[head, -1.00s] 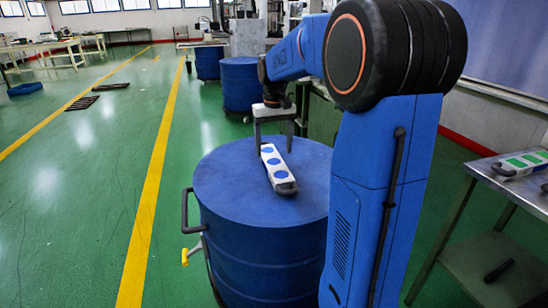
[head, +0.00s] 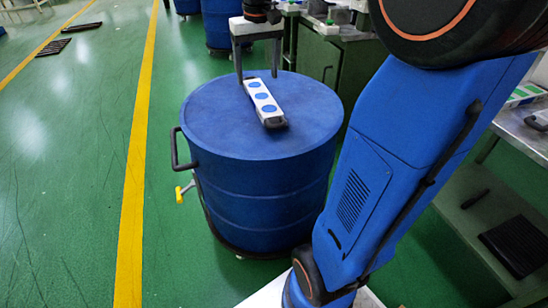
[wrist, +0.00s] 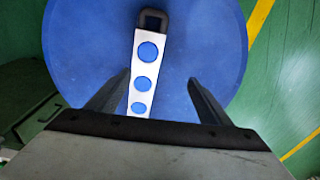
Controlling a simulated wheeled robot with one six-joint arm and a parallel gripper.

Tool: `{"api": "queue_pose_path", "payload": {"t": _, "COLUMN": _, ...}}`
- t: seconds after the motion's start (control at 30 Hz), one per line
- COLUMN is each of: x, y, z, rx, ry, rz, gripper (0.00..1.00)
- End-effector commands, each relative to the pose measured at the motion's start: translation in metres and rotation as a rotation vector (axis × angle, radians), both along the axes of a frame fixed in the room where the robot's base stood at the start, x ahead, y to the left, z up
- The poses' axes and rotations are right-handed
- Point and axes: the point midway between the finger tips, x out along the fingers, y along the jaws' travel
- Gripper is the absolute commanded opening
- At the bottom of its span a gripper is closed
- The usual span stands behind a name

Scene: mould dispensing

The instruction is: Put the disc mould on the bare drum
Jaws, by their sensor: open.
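The disc mould (head: 263,100), a white bar with three blue discs and a dark handle at its near end, lies flat on top of the blue drum (head: 205,125). My gripper (head: 258,78) is open and empty at the mould's far end, with one finger to each side. In the wrist view the mould (wrist: 147,68) runs lengthwise between the spread fingers, with its handle pointing away over the drum top (wrist: 85,50). No finger visibly touches it. The mould's end nearest my palm is hidden there.
Other blue drums (head: 222,28) stand behind. A green cabinet (head: 335,70) bears a white item (head: 335,27). A bench (head: 520,125) at the right holds a mould with green marks (head: 524,95).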

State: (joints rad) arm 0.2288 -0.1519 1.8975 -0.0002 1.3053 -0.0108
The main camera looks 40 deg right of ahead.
Motion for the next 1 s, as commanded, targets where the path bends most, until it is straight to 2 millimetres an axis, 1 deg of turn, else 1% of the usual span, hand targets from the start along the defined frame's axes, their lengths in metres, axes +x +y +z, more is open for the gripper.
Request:
{"api": "queue_pose_path", "payload": {"t": 0.03, "x": -0.017, "y": 0.011, "z": -0.001, "rx": -0.005, "ry": -0.019, "rz": 0.014, "gripper": 0.73}}
{"api": "queue_pose_path", "payload": {"t": 0.17, "x": -0.053, "y": 0.033, "z": -0.009, "rx": -0.014, "ry": -0.066, "rz": 0.047, "gripper": 0.73}}
{"api": "queue_pose_path", "payload": {"t": 0.37, "x": -0.109, "y": 0.062, "z": -0.03, "rx": -0.025, "ry": -0.137, "rz": 0.097, "gripper": 0.73}}
{"api": "queue_pose_path", "payload": {"t": 0.5, "x": -0.147, "y": 0.078, "z": -0.049, "rx": -0.03, "ry": -0.188, "rz": 0.131, "gripper": 0.73}}
{"api": "queue_pose_path", "payload": {"t": 0.57, "x": -0.163, "y": 0.084, "z": -0.059, "rx": -0.032, "ry": -0.211, "rz": 0.146, "gripper": 0.73}}
{"api": "queue_pose_path", "payload": {"t": 0.7, "x": -0.197, "y": 0.096, "z": -0.083, "rx": -0.034, "ry": -0.26, "rz": 0.179, "gripper": 0.73}}
{"api": "queue_pose_path", "payload": {"t": 0.83, "x": -0.22, "y": 0.102, "z": -0.103, "rx": -0.035, "ry": -0.295, "rz": 0.202, "gripper": 0.73}}
{"api": "queue_pose_path", "payload": {"t": 0.9, "x": -0.228, "y": 0.104, "z": -0.111, "rx": -0.035, "ry": -0.306, "rz": 0.21, "gripper": 0.73}}
{"api": "queue_pose_path", "payload": {"t": 1.0, "x": -0.234, "y": 0.106, "z": -0.118, "rx": -0.035, "ry": -0.319, "rz": 0.217, "gripper": 0.73}}
